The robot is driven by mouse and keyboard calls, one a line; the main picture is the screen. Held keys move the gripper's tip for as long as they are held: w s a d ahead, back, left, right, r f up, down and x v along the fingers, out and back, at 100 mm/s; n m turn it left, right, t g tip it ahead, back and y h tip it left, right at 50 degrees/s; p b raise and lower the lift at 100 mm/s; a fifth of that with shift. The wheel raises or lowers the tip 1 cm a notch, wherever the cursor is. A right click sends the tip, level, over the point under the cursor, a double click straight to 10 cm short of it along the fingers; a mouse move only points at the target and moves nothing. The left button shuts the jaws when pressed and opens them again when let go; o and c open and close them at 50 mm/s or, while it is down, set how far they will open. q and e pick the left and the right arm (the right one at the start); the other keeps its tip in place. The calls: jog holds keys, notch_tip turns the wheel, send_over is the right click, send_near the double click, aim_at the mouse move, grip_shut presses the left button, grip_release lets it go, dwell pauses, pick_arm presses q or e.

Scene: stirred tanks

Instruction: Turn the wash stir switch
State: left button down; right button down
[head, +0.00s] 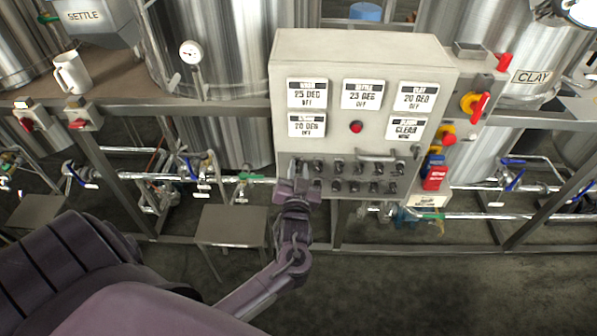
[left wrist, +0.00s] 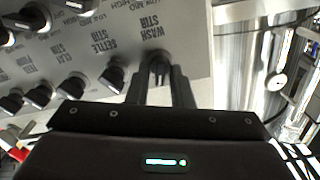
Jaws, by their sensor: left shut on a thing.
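The wash stir switch (left wrist: 157,60) is a dark knob beside its printed label WASH STIR in the left wrist view, where the panel lettering appears upside down. My left gripper (left wrist: 160,82) has one finger on each side of this knob and is shut on it. In the head view my left gripper (head: 297,172) is at the lower left end of the knob rows on the control panel (head: 447,75), and it covers most of the switch there. The exact angle of the knob is hard to make out. My right gripper is in neither view.
Other knobs sit close by, such as the settle stir knob (left wrist: 113,75). A handle bar (head: 376,155) and a red lamp (head: 356,127) are on the panel. A red rotary switch (head: 475,104) is on its right side. A white mug (head: 72,73) stands on the left ledge.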

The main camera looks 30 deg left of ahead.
pick_arm(q)
jog(key=n+b, duration=0.2)
jog(key=n, duration=0.4)
jog(key=shift+f, duration=0.1)
jog(key=shift+a+n+b, duration=0.15)
jog(key=shift+n+b, duration=0.65)
jog(key=shift+n, duration=0.9)
jog(key=c, duration=1.5)
grip_release()
jog(key=shift+s, duration=0.1)
